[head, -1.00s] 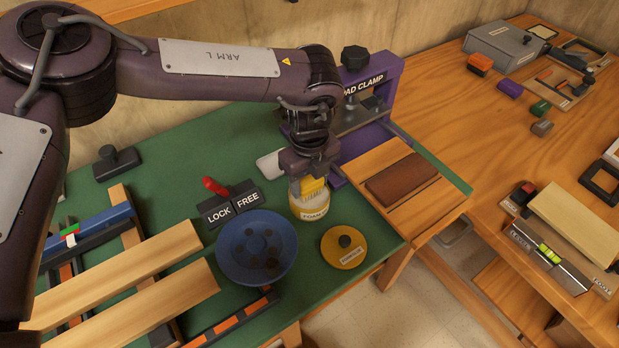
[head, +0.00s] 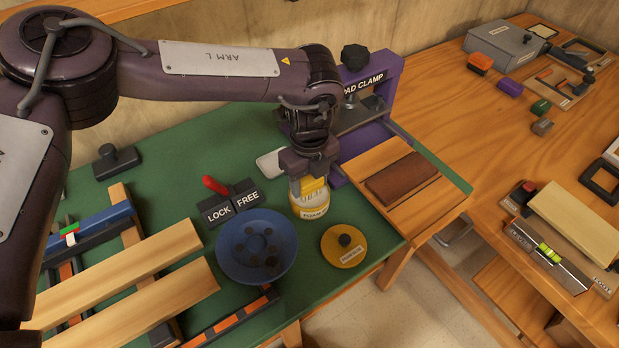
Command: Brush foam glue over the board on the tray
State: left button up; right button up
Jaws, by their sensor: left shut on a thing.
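My left gripper (head: 310,180) points down and is shut on a brush with a yellow handle (head: 313,186). The brush's lower end is inside the yellow-and-white foam glue pot (head: 310,208), so its bristles are hidden. A reddish-brown board (head: 402,178) lies flat on the wooden tray (head: 440,216) to the right of the pot. The board's top looks evenly brown. My right gripper is not in view.
A yellow round lid (head: 344,246) and a blue dish (head: 257,250) lie near the pot. The purple pad clamp (head: 385,82) stands behind the tray. The LOCK/FREE switch (head: 231,204) is left of the pot. Wooden rails (head: 120,270) fill the front left.

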aim_at(309, 178)
pick_arm(q)
jog(key=shift+r+p, duration=2.55)
jog(key=shift+r, duration=0.9)
